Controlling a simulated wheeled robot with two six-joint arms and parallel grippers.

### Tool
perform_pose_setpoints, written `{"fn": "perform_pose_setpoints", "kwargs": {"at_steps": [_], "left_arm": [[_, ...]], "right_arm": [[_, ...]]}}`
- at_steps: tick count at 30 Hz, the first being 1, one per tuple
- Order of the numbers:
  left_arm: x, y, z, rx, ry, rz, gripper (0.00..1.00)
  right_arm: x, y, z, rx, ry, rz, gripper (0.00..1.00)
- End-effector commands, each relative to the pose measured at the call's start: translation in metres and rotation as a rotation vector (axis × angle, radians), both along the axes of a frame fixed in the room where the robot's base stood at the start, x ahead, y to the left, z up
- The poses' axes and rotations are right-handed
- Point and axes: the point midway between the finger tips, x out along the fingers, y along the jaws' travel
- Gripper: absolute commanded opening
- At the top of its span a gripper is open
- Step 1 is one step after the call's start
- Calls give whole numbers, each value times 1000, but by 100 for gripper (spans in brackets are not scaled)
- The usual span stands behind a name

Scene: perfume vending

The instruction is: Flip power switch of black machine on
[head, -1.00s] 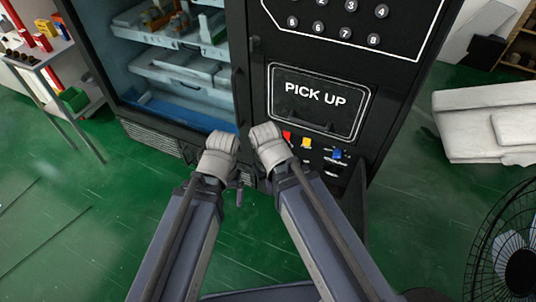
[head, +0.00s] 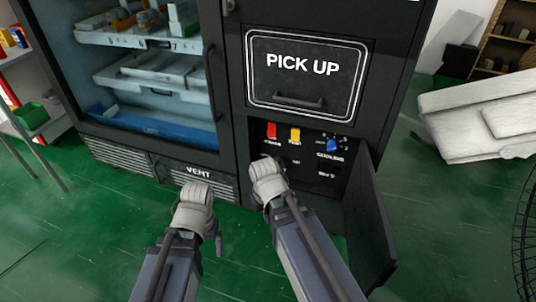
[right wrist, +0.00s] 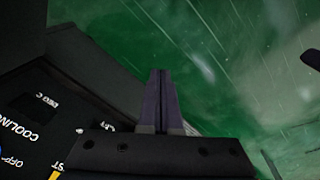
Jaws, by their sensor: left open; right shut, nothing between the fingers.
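The black machine (head: 230,30) fills the middle of the head view. Its lower control recess holds a red switch (head: 271,130), a yellow switch (head: 295,135) and a blue knob (head: 333,145). The label under the red switch is too small to read surely. My right gripper (head: 268,165) is in front of the recess, just below the red switch; contact cannot be told. In the right wrist view its fingers (right wrist: 160,75) are shut with nothing between them. My left gripper (head: 196,190) is open, in front of the vent; its fingertips are mostly hidden.
The small panel door (head: 370,215) stands open at the recess's right side. The PICK UP flap (head: 305,75) is above the recess. A white sofa (head: 480,115) is at right, a fan (head: 525,230) at the right edge. Green floor is free in front.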

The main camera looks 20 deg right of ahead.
Motion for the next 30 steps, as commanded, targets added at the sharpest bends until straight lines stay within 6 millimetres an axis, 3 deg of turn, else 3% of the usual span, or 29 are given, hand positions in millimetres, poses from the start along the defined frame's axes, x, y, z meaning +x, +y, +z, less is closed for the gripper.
{"fn": "perform_pose_setpoints", "kwargs": {"at_steps": [1,3,8,12,16,20,24,30], "left_arm": [[0,0,-28,0,0,0,92],[0,0,-46,0,-1,0,92],[0,0,-87,1,-1,0,92],[0,0,-122,1,-1,0,92],[0,0,-129,0,-2,0,92],[0,0,-130,0,-2,0,92],[0,0,-130,0,-2,0,92],[0,0,-129,0,-2,0,92]], "right_arm": [[4,-5,-27,-10,-9,-5,0],[9,-12,-45,-30,-27,-9,0],[27,-32,-82,-111,-82,0,0],[58,-56,-103,-280,-183,57,0],[95,-71,-81,-502,-305,173,0],[131,-69,-45,-714,-421,306,0],[161,-53,-4,-916,-529,453,0],[187,-23,39,-1117,-632,612,0]]}}
